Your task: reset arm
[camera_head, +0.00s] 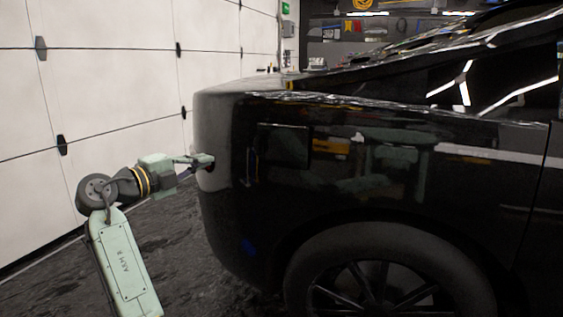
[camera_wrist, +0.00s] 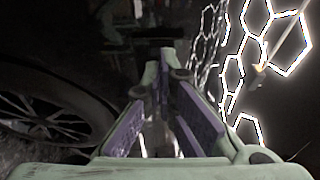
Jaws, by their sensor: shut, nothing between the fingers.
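My arm reaches in from the lower left of the head view and ends in my pale green gripper (camera_head: 203,160). The gripper is close to the rear corner of a black car (camera_head: 350,165); I cannot tell whether it touches the body. In the wrist view my gripper's fingers (camera_wrist: 165,62) with purple inner pads come together at the far end. They are shut and nothing shows between them.
The car's wheel (camera_head: 375,280) is at the bottom of the head view. A white panelled garage door (camera_head: 110,80) stands at left. Dark floor (camera_head: 185,235) lies between door and car. Bright hexagon shapes (camera_wrist: 258,75) show at right in the wrist view.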

